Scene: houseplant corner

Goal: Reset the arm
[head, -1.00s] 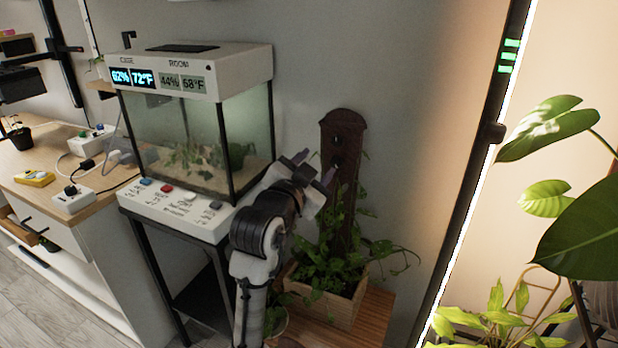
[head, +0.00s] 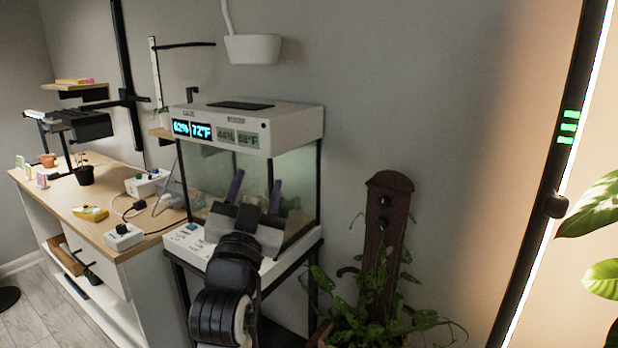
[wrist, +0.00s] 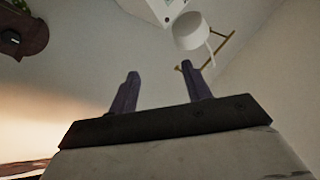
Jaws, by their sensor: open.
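My gripper (head: 255,192) is open and empty, raised with its two dark fingers pointing up in front of the glass terrarium (head: 300,180). My arm covers part of the terrarium's front and of its white control panel (head: 190,243). In the wrist view my gripper (wrist: 161,92) shows both fingers spread apart with nothing between them. Beyond them are bare wall, a white hanging pot (wrist: 190,32) and a thin brass-coloured frame.
A potted climbing plant (head: 370,320) with a dark brown post (head: 390,205) stands to the right. A wooden-topped cabinet (head: 105,215) with plugs, a yellow device (head: 91,213) and small pots is at left. A white planter (head: 253,48) hangs above the terrarium.

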